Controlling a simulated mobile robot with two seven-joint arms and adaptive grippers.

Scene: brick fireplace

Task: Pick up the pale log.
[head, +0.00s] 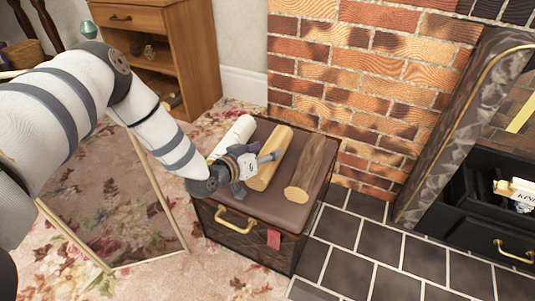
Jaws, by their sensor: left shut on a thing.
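The pale tan log (273,147) lies on the brown padded top of a chest (264,204), between a white log (233,135) on its left and a dark brown log (309,164) on its right. My left gripper (268,160) reaches in from the left, low over the chest top. One grey finger crosses over the pale log, and the gripper is shut on it. The gripper hides part of the log's left side and the other finger's contact. The log still appears to rest on the chest top. My right gripper is not in view.
A brick wall (340,85) stands behind the chest. A wooden cabinet (180,40) stands at the back left. A black fireplace unit (470,215) is on the right. Dark floor tiles (385,265) in front of it are clear.

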